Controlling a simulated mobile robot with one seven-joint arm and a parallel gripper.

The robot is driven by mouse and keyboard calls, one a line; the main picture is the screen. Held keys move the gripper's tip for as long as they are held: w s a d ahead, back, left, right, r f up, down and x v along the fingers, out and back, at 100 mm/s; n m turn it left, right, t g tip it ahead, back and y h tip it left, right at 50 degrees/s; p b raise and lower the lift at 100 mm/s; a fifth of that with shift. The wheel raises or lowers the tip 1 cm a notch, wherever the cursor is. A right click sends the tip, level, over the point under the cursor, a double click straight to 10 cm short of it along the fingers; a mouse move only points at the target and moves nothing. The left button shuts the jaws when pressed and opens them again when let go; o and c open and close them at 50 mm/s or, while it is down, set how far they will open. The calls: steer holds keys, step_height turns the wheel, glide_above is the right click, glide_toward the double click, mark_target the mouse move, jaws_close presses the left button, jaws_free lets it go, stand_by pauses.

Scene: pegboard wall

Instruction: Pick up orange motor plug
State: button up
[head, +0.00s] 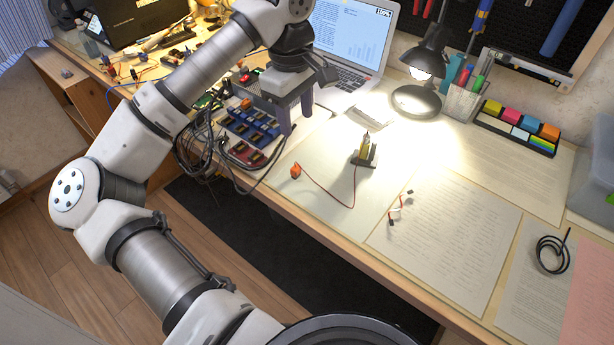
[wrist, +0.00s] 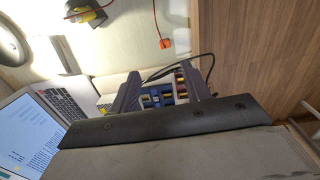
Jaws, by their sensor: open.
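The orange motor plug (head: 295,171) is a small orange block lying on the pale paper near the desk's front edge. A thin red wire (head: 330,200) runs from it to a small motor on a dark stand (head: 364,155). The plug also shows in the wrist view (wrist: 165,43), at the top centre, with its wire going up. My gripper (head: 296,122) is open and empty. It hangs above the desk, behind the plug in the head view and clear of it. In the wrist view its two grey fingers (wrist: 162,97) stand apart over the tray of coloured parts, with the plug beyond them.
Blue and red parts trays (head: 250,128) and a bundle of black cables (head: 203,160) lie left of the plug. A laptop (head: 350,45) and a lit lamp (head: 420,75) stand behind. Small white connectors (head: 400,208) lie to the right. Paper around the plug is mostly clear.

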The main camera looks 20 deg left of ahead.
glide_above(296, 167)
steer(key=f, duration=0.5)
steer(key=f+p, duration=0.1)
steer(key=f, duration=0.2)
steer(key=shift+s+a, duration=0.15)
steer(key=shift+a, duration=0.15)
steer(key=shift+d+f+p, duration=0.15)
steer(key=shift+f+p, duration=0.25)
steer(key=shift+f, duration=1.2)
steer(key=shift+d+f+p, duration=0.15)
steer(key=shift+f+p, duration=0.2)
steer(key=shift+f, duration=1.2)
steer(key=shift+c, duration=0.5)
jaws_close()
